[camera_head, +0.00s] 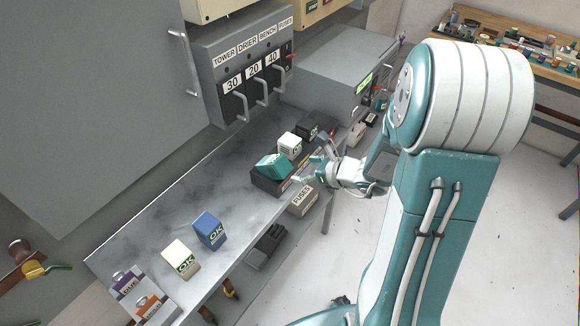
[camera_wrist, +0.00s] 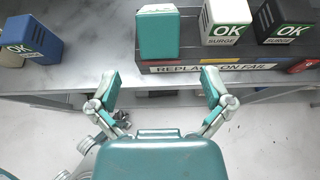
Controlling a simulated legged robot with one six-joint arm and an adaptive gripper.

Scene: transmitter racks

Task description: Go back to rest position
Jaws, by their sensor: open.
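My gripper (camera_head: 316,170) is at the front edge of the metal shelf, in front of a dark tray. In the wrist view my gripper (camera_wrist: 163,92) has its two fingers spread wide with nothing between them. A teal block (camera_wrist: 158,34) stands on the tray (camera_wrist: 190,66) just beyond the fingers, apart from them. The teal block also shows in the head view (camera_head: 273,165). A white OK SURGE block (camera_wrist: 226,22) and a black OK SURGE block (camera_wrist: 284,22) stand to its right on the tray.
A blue OK block (camera_head: 209,230) and a cream OK block (camera_head: 181,258) stand on the shelf (camera_head: 140,243). Above is a switch panel (camera_head: 245,65) with levers. A FUSES box (camera_head: 302,201) sits below the shelf edge. A workbench (camera_head: 520,45) stands at back right. Open floor lies at right.

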